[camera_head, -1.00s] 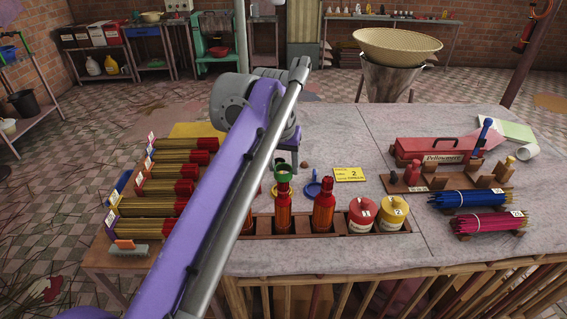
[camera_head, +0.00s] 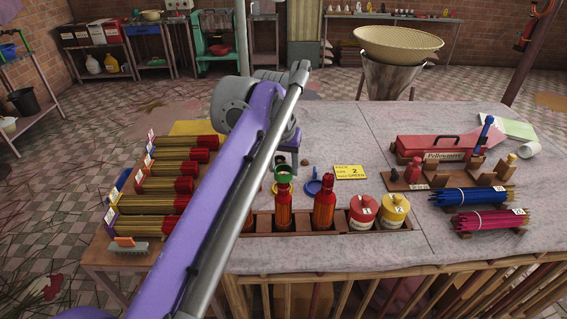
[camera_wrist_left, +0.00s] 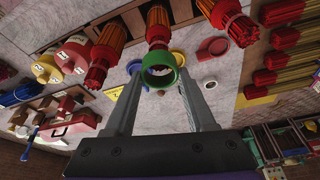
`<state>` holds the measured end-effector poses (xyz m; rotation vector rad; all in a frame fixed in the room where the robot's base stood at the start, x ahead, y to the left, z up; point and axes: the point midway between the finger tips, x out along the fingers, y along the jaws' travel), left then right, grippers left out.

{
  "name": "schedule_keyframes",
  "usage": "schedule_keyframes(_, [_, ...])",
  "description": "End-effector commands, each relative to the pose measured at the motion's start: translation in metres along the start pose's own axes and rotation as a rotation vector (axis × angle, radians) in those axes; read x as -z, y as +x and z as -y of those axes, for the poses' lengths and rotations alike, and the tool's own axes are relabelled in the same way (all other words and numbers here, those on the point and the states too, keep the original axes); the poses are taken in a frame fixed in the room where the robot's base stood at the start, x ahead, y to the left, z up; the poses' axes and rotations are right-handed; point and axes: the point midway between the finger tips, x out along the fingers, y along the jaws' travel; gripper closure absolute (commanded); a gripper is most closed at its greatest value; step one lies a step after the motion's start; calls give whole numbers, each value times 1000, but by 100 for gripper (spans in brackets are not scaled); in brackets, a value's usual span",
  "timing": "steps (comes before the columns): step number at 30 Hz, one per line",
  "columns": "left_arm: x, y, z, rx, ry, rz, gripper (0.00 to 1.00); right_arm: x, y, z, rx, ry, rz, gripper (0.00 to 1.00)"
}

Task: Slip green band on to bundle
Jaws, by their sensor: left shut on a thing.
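My left gripper (camera_wrist_left: 161,88) is shut on the green band (camera_wrist_left: 160,70), a ring held between its fingertips. The band also shows in the head view (camera_head: 283,169), just over the red top of an upright bundle (camera_head: 284,212). In the wrist view this bundle (camera_wrist_left: 158,25) lies right beyond the ring; I cannot tell whether the ring surrounds its tip. A second upright red-orange bundle (camera_head: 324,207) stands to the right, and another (camera_head: 248,222) is partly hidden by my left arm. My right gripper is not in view.
A red canister (camera_head: 362,213) and a yellow canister (camera_head: 393,211) share the wooden rack. A blue ring (camera_head: 313,187) and a yellow card reading PACK 2, GREEN (camera_head: 350,172) lie behind. Blue sticks (camera_head: 468,197) and pink sticks (camera_head: 487,219) lie at right. The table's centre right is clear.

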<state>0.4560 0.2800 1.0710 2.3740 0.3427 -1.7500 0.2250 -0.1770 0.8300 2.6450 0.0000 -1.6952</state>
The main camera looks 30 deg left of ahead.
Motion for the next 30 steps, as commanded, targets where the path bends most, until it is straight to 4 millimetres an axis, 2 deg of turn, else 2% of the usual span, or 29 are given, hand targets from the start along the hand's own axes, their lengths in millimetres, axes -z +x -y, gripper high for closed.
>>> schedule_keyframes(15, [-6,20,0,0,0,0,66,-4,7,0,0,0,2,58])
schedule_keyframes(27, [-6,20,0,0,0,0,66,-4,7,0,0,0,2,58])
schedule_keyframes(28, [-6,20,0,0,0,0,43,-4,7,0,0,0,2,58])
schedule_keyframes(30, [-6,20,0,0,0,0,30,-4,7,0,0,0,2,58])
